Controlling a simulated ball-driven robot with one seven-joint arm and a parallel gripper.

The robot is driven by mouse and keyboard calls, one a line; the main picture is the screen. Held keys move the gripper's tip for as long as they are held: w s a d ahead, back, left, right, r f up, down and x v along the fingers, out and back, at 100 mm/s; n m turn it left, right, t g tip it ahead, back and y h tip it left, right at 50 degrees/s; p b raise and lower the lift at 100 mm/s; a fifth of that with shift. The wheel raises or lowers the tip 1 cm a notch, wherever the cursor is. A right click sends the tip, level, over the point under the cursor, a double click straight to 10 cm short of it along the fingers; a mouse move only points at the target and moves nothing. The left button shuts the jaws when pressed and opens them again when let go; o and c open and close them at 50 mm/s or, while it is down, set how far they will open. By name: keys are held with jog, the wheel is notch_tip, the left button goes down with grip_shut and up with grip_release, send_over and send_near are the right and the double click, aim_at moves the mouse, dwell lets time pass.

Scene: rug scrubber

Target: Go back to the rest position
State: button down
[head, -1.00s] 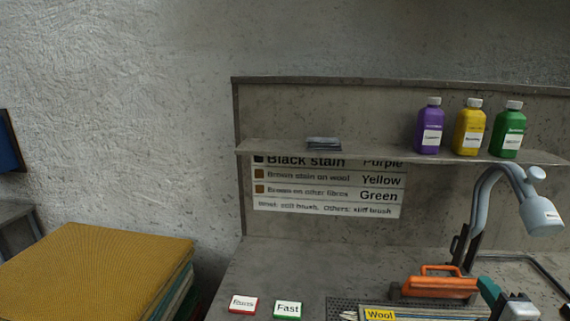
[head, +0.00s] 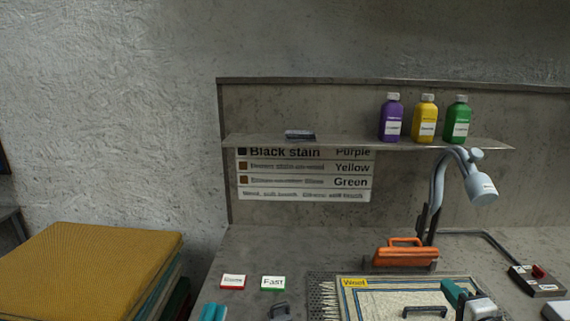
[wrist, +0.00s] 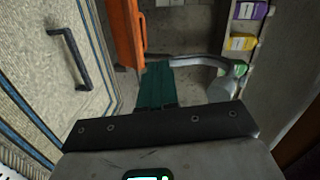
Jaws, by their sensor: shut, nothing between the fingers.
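My gripper (head: 453,291) shows at the lower right of the head view, in front of the rug's right part. Its teal fingers (wrist: 158,85) are together and empty in the wrist view. The rug (head: 390,294), cream with dark stripes and a yellow "Wool" label (head: 354,282), lies on the bench and shows at left in the wrist view (wrist: 45,95). A dark handle (head: 425,310) sits over the rug. An orange-handled tool (head: 405,253) stands behind the rug, and its orange part is just left of the fingers in the wrist view (wrist: 122,35).
A lamp (head: 482,188) arches over the bench at right. Purple (head: 391,120), yellow (head: 425,120) and green (head: 458,121) bottles stand on the shelf (head: 350,144). A box with a red button (head: 537,279) is at far right. Stacked rugs (head: 95,262) are at left.

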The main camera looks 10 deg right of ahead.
jog(key=s+a+f+n+g+y, duration=0.1)
jog(key=s+a+f+n+g, duration=0.1)
jog(key=a, duration=0.4)
jog(key=s+a+f+n+g+y, duration=0.1)
jog(key=s+a+f+n+g, duration=0.2)
jog(key=s+a+f+n, duration=0.2)
jog(key=s+a+f+n+g+y, duration=0.1)
jog(key=s+a+f+n+g, duration=0.1)
jog(key=s+a+f+n, duration=0.2)
jog(key=shift+s+a+f+n+g+y, duration=0.1)
jog(key=shift+s+a+n+g+y, duration=0.1)
jog(key=shift+a+n, duration=0.5)
jog(key=shift+s+a+n+g+y, duration=0.1)
jog(key=shift+s+a+n+y, duration=0.1)
jog(key=shift+a+n, duration=0.5)
jog(key=s+a+f+n+g, duration=0.1)
jog(key=s+f+g, duration=0.3)
jog(key=s, duration=0.6)
jog(key=s+a+f+n+g, duration=0.1)
jog(key=s+f+n+g, duration=0.2)
jog(key=s, duration=0.6)
jog(key=shift+s+f+g+h, duration=0.3)
jog(key=shift+s+f+g, duration=0.1)
jog(key=shift+f, duration=0.25)
jog(key=shift+a, duration=0.1)
